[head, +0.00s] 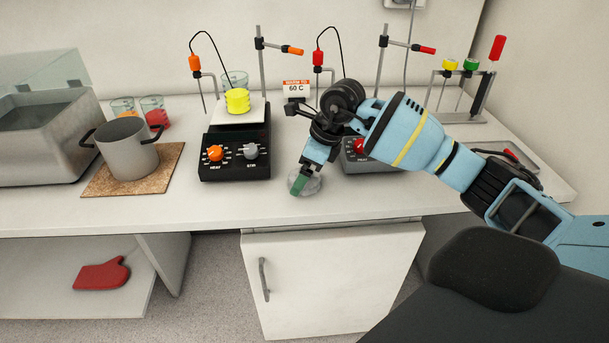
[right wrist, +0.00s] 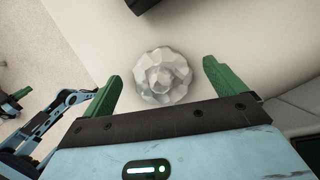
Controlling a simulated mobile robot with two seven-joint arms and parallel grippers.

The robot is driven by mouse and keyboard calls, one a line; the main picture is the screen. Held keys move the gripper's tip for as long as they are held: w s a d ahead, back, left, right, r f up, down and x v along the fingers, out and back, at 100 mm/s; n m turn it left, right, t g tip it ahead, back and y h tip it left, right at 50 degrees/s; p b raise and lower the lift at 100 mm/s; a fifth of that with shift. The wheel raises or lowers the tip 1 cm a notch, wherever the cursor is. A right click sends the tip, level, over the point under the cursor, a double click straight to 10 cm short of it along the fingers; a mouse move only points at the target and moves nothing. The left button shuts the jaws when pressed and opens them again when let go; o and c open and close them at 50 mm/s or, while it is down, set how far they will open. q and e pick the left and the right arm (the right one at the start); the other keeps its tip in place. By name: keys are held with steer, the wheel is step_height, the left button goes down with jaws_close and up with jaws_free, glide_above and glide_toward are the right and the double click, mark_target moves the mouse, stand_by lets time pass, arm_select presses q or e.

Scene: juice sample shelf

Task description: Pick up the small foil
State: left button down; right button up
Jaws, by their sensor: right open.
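The small foil (right wrist: 163,76) is a crumpled silvery-grey round piece on the white bench top. In the right wrist view it lies between and just beyond the two green fingertips of my right gripper (right wrist: 160,77). In the head view the foil (head: 311,184) is near the front edge of the bench, partly hidden behind my right gripper (head: 302,183). My right gripper is open and points down over the foil. I cannot tell whether the fingers touch it. My left gripper is not in the head view.
A black hot plate (head: 235,171) with a yellow-filled beaker (head: 237,101) stands left of the foil. A second hot plate (head: 352,163) is behind my right arm. A grey pot (head: 129,152) sits on a cork mat (head: 95,184). The bench's front edge is close.

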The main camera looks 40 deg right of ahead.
steer(key=c, duration=1)
steer(key=shift+o, duration=0.2)
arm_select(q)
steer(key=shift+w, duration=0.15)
arm_select(e)
steer(key=shift+r, duration=0.2)
steer(key=shift+r, duration=0.6)
step_height(320, 180, up, 2)
steer(key=shift+r, duration=0.15)
arm_select(q)
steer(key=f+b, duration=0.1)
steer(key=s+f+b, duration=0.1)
steer(key=b, duration=0.1)
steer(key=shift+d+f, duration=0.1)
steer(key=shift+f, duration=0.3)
arm_select(e)
steer(key=s+r, duration=0.1)
steer(key=s, duration=1.5)
steer(key=shift+d, duration=0.2)
steer(key=shift+r, duration=0.15)
